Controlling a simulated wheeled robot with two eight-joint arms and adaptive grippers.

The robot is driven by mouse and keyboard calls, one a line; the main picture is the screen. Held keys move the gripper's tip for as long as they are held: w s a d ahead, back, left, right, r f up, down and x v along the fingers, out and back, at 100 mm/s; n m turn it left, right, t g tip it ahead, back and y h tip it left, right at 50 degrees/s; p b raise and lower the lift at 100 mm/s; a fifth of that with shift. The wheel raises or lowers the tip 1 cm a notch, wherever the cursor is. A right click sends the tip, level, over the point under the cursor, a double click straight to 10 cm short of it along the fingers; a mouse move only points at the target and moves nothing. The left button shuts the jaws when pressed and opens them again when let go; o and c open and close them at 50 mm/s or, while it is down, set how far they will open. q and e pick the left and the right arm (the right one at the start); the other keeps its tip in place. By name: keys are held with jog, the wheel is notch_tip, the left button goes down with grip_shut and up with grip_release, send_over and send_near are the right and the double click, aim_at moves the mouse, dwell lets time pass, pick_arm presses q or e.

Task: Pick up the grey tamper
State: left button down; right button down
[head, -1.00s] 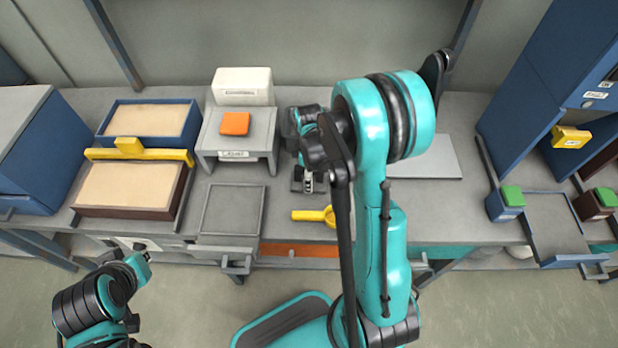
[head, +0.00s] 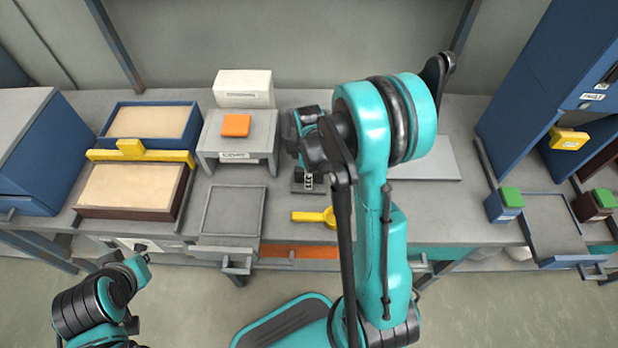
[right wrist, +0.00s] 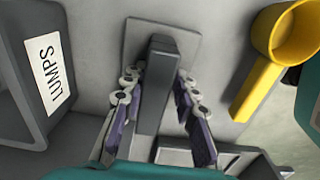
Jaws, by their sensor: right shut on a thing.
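The grey tamper, a dark upright bar-like handle (right wrist: 157,85) on a flat grey plate (right wrist: 190,38), is in the middle of the right wrist view. Its plate shows partly at the bench in the head view (head: 298,187), under my right gripper (head: 309,181). In the right wrist view my right gripper (right wrist: 158,98) has one finger on each side of the handle and is shut on it. The plate appears to rest on the bench.
A yellow scoop (head: 314,216) lies close to the right of the tamper in the right wrist view. A grey stand labelled LUMPS (right wrist: 42,75) is close on the left. A shallow grey tray (head: 233,211) and sand-coloured boxes (head: 130,188) stand farther left.

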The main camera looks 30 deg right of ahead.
jog(key=shift+w+d+r, duration=0.25)
jog(key=shift+w+r, duration=0.05)
notch_tip(320, 180, up, 3)
jog(key=shift+r+p, duration=0.1)
jog(key=shift+p, duration=1)
jog(key=s+d+r+p, duration=0.3)
jog(key=s+r, duration=0.3)
jog(key=s, duration=0.5)
jog(key=shift+d+r+p, duration=0.2)
jog(key=shift+d+p, duration=0.05)
jog(key=shift+p, duration=0.15)
jog(key=shift+s, duration=0.1)
jog(key=c, duration=2.2)
grip_release()
grip_shut()
